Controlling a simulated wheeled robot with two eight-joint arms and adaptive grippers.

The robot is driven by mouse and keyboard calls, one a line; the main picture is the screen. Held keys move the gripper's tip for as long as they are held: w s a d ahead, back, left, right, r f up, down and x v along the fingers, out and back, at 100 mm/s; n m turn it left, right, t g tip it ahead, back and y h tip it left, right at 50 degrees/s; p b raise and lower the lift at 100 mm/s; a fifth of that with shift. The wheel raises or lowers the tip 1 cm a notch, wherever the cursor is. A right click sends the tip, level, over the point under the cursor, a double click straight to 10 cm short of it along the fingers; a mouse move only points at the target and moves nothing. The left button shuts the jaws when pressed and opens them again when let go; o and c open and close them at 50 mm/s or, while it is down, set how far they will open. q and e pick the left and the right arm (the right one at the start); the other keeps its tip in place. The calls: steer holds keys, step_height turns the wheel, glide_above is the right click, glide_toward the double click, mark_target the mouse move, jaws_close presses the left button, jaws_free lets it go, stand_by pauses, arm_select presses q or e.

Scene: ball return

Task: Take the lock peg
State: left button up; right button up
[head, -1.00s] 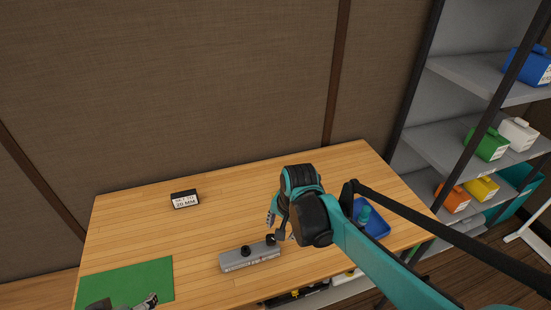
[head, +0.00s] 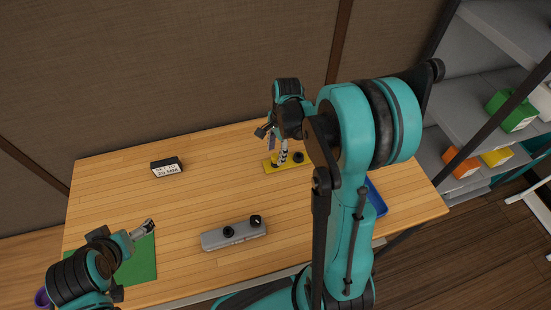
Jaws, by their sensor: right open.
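No part is marked as the lock peg. A grey block (head: 212,241) lies on the table with two black knob-like pegs, a left one (head: 228,232) and a right one (head: 255,220). A yellow plate (head: 271,168) lies farther back, with a black round peg (head: 298,157) at its right. My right gripper (head: 273,146) is open over the left part of the yellow plate; its fingers hide some of it, and contact is unclear. My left gripper (head: 146,228) is over the green mat at the lower left; its jaw gap is unclear.
The green mat (head: 138,268) lies at the table's left front. A black box with a white label (head: 167,167) stands at the back left. A blue tray (head: 376,198) is mostly hidden behind my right arm. Shelves (head: 480,92) stand at right. The table's middle is clear.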

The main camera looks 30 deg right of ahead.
mark_target(275, 156)
steer(key=f, duration=0.3)
steer(key=shift+a+b, duration=0.2)
steer(key=shift+b, duration=0.2)
steer(key=shift+r, duration=0.1)
steer(key=c, duration=0.9)
steer(key=shift+c, duration=0.2)
